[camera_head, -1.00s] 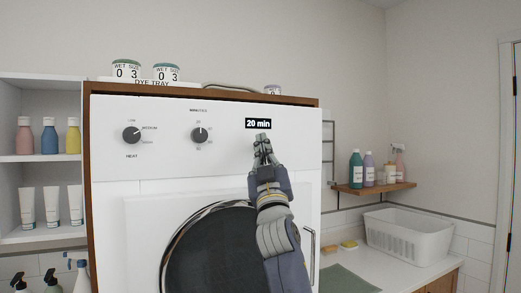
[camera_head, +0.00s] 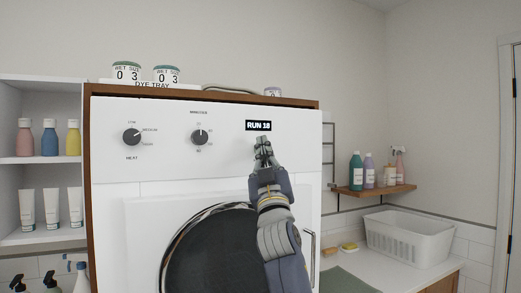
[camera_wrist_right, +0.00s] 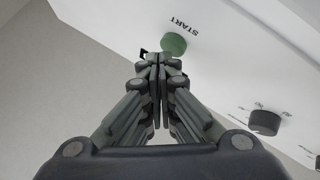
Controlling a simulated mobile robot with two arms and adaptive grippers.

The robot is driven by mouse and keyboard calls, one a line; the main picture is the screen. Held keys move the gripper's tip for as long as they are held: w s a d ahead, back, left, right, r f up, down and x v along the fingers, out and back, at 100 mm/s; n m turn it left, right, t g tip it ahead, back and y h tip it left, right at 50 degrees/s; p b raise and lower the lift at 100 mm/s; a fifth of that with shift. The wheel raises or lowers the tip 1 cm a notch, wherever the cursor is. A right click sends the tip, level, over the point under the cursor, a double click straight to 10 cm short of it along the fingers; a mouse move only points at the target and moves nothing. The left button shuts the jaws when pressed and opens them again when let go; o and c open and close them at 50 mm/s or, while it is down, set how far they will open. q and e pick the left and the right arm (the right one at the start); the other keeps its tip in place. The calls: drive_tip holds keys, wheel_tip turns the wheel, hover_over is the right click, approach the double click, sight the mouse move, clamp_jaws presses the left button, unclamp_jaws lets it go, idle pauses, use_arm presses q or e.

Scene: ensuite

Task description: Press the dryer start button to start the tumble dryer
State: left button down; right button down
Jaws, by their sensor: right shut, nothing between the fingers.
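The white tumble dryer (camera_head: 140,170) stands in a brown wooden surround, with a dark round door (camera_head: 205,250). Its display (camera_head: 258,126) reads "RUN 18". The green start button (camera_wrist_right: 174,43), under the word START, shows in the right wrist view just beyond my fingertips; whether they touch it I cannot tell. In the head view my gripper hides the button. My right gripper (camera_head: 263,141) is shut and empty, pointing up at the panel just below the display; it also shows in the right wrist view (camera_wrist_right: 158,62). My left gripper is not in view.
A heat knob (camera_head: 131,136) and a minutes knob (camera_head: 199,136) sit left of my gripper. Jars (camera_head: 127,72) stand on top. Shelves with bottles (camera_head: 48,140) are at left. A white basket (camera_head: 408,236) stands on the counter at right.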

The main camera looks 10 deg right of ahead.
drive_tip(key=shift+s+d, duration=0.1)
drive_tip(key=shift+s, duration=0.4)
drive_tip(key=s+d+p, duration=0.1)
drive_tip(key=s+p, duration=0.1)
drive_tip(key=s, duration=0.3)
drive_tip(key=shift+s+d, duration=0.3)
drive_tip(key=shift+s, duration=0.1)
idle(0.3)
